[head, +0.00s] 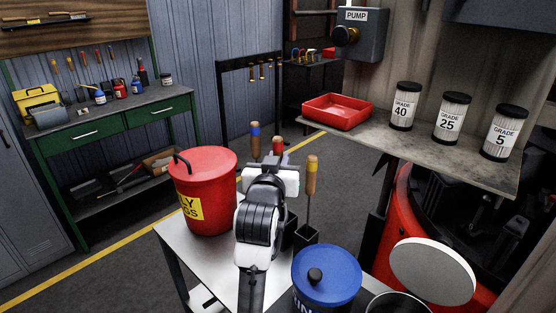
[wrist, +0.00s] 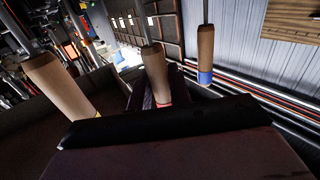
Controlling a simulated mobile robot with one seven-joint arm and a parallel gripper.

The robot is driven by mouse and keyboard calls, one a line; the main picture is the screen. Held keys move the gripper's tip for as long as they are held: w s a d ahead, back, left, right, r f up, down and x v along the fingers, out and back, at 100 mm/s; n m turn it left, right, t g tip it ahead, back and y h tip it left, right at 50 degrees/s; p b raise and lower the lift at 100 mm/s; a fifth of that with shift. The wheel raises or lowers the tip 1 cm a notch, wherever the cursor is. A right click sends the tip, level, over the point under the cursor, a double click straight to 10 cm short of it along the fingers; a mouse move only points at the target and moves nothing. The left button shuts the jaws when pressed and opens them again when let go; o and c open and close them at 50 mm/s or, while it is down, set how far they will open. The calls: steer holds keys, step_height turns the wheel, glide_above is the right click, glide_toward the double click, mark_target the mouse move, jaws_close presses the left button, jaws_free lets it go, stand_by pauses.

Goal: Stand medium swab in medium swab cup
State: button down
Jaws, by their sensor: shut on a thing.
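My gripper (head: 276,172) is shut on the red-banded swab (head: 278,146), taken here as the medium swab; its wooden handle stands above the jaws, and in the wrist view the handle (wrist: 155,72) rises between them. A yellow-banded swab (head: 312,178) stands in a black square cup (head: 306,237) to the right of my gripper. A blue-banded swab (head: 255,142) stands behind my gripper, its foot hidden; its handle shows in the wrist view (wrist: 205,45). Part of another dark cup (head: 289,236) shows beside my wrist. My gripper hides the held swab's lower end and most of the cups.
A red lidded bin (head: 205,180) stands close left on the pale table (head: 190,252). A blue lidded tin (head: 326,272) stands at the front right. A shelf (head: 452,158) on the right carries a red tray (head: 337,111) and several graded filters. Bare table lies front left.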

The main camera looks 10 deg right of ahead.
steer(key=shift+f, duration=0.3)
steer(key=c, duration=1.2)
jaws_free()
steer(key=b+v, duration=1.4)
steer(key=b, duration=0.1)
steer(key=shift+w, duration=0.1)
